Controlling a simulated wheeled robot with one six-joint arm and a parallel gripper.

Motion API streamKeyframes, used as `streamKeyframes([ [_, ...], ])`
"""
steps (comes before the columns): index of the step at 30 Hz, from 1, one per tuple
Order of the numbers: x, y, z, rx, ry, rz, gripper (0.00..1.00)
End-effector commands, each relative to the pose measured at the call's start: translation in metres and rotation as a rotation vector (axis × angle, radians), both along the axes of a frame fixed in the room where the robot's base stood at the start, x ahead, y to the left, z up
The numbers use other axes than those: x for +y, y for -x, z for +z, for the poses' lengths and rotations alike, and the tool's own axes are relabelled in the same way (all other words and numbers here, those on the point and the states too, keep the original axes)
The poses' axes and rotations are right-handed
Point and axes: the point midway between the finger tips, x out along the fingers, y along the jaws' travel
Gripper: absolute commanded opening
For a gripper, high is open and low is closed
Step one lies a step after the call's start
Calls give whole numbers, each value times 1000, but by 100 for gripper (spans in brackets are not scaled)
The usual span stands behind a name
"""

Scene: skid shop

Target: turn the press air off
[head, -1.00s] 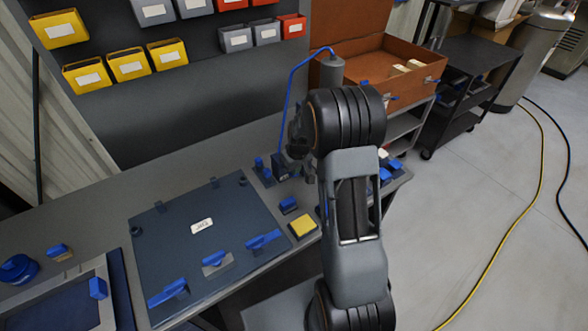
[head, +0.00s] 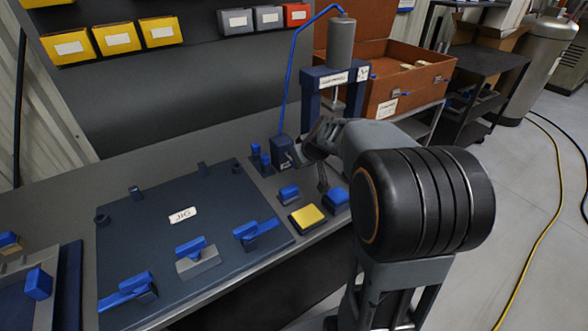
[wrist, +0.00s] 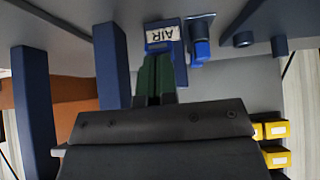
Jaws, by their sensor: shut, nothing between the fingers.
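The press (head: 341,45) stands at the back of the bench, with a grey cylinder on a dark blue frame. A blue hose (head: 287,85) runs from its top down to a small dark blue air block (head: 282,151). In the wrist view the block carries an upside-down AIR label (wrist: 159,34); the position of any lever on it cannot be told. My gripper (head: 312,142) is beside the block in the head view. In the wrist view its green fingers (wrist: 155,72) are together, empty, and point at the block. Whether they touch it is unclear.
A blue-handled fitting (wrist: 200,48) sits close beside the air block. The jig plate (head: 170,240) with blue clamps lies to the left. Yellow (head: 307,217) and blue (head: 336,200) buttons are in front. A brown case (head: 405,85) stands behind right.

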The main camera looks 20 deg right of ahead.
Motion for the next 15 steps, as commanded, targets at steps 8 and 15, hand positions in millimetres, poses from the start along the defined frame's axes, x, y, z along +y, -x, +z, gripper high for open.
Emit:
streamKeyframes([
  [8, 6, -2, -2, -43, -8, 11, 0],
  [15, 7, -2, 2, -42, -8, 15, 0],
])
